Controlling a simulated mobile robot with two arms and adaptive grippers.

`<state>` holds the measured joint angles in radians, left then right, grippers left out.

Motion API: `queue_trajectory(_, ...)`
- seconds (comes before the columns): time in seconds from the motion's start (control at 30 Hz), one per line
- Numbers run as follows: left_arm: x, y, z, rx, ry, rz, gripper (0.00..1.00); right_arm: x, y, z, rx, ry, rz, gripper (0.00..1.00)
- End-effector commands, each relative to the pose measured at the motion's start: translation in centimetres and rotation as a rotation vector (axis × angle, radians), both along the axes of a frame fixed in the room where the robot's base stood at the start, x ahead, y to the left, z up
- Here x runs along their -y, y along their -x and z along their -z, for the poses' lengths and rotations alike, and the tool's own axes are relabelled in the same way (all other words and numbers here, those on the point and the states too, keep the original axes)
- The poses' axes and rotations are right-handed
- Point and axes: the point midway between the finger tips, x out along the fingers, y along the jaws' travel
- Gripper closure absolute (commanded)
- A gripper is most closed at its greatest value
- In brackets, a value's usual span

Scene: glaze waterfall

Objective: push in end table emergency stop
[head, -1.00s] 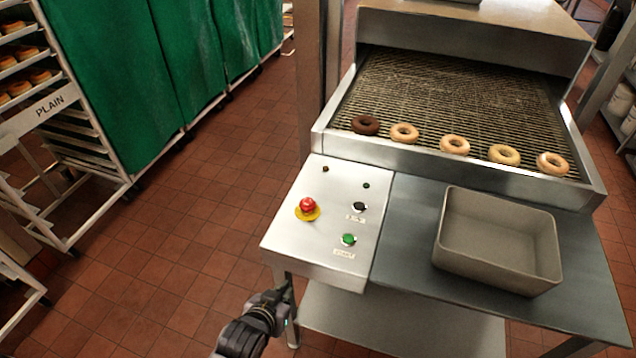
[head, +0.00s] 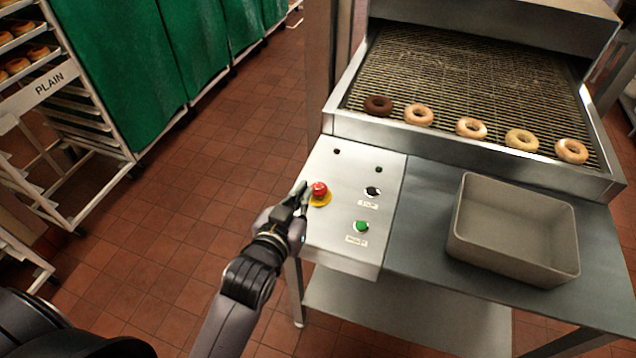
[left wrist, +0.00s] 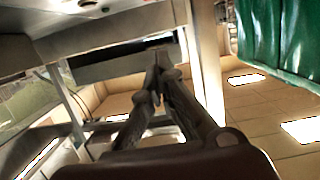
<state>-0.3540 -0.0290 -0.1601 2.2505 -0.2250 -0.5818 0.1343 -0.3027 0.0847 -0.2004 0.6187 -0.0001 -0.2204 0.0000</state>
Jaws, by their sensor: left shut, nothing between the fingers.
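The emergency stop is a red mushroom button (head: 319,189) on a yellow base, on the left part of the silver control panel (head: 350,250) in the head view. My left gripper (head: 303,190) is shut and empty, with its fingertips just left of the red button. I cannot tell whether they touch it. In the left wrist view the closed fingers (left wrist: 157,62) point away from the camera, and the button cannot be made out. The end table (head: 415,225) carries the panel at its left end. My right gripper is not in view.
A green button (head: 361,227) and a black knob (head: 372,192) sit right of the red button. A grey bin (head: 515,235) stands on the table. Several donuts (head: 471,128) lie on the conveyor (head: 460,80). A rack (head: 75,110) stands left, with open tiled floor between.

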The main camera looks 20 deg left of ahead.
Motion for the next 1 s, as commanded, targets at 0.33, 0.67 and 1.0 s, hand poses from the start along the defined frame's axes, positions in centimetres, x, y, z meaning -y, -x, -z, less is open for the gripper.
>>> queue_trajectory(0.33,0.2,-6.7,1.4,0.001,-0.001,0.0,1.0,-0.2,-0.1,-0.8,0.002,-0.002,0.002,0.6)
queue_trajectory(0.67,0.3,-9.0,5.3,-0.005,0.001,0.0,1.0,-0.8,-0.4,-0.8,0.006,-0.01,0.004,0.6)
queue_trajectory(1.0,0.3,-8.9,6.3,0.0,0.001,0.0,1.0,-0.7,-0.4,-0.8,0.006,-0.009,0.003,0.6)
